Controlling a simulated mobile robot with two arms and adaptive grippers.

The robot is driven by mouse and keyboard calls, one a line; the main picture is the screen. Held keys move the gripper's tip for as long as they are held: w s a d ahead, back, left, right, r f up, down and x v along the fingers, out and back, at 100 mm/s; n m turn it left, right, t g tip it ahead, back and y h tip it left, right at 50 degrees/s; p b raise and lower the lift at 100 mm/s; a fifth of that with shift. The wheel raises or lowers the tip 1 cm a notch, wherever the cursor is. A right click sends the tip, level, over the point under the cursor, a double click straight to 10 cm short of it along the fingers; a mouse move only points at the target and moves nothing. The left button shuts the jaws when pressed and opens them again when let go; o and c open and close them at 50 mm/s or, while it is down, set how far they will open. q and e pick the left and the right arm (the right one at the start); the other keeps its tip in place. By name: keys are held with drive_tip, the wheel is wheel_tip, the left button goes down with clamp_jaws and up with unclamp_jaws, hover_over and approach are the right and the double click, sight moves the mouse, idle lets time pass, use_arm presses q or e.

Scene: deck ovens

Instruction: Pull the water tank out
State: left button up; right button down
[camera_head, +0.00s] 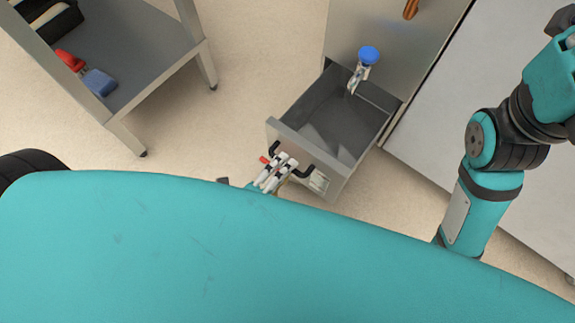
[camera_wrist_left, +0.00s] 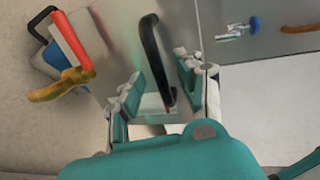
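The water tank (camera_head: 328,112) is an open-topped grey metal box standing out from a steel cabinet front, its inside visible in the head view. A black bar handle (camera_head: 300,158) is on its front panel; the handle also shows upright in the left wrist view (camera_wrist_left: 152,60). My left gripper (camera_head: 276,172) is at this handle. In the left wrist view its two fingers (camera_wrist_left: 161,82) stand apart, one on each side of the handle, with gaps visible. My right arm shows at the right of the head view, but its gripper is out of frame.
A tap with a blue knob (camera_head: 368,56) is over the tank's back part. An orange handle (camera_head: 411,9) is higher on the cabinet. A metal table (camera_head: 150,45) stands at upper left with red and blue items. Open floor (camera_head: 250,60) lies between table and tank.

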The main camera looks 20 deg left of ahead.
use_arm(q)
drive_tip(key=shift+x, duration=1.05)
clamp_jaws()
